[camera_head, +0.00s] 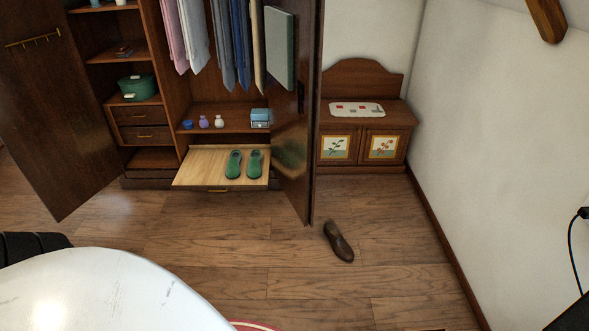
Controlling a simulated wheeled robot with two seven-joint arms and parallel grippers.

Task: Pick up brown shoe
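A single brown shoe (339,242) lies on the wooden floor in front of the open right armoire door. It sits upright with its toe toward the lower right, apart from the door and the bench. Neither of my grippers can be made out in the head view. A dark part at the left edge and dark shapes at the lower right corner show no fingertips.
The open armoire (222,118) has a pulled-out shelf (200,170) with green shoes (244,164). Its right door (297,130) stands out into the room. A wooden bench (366,120) stands at the back. A white rounded surface (110,295) fills the lower left. Floor around the shoe is clear.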

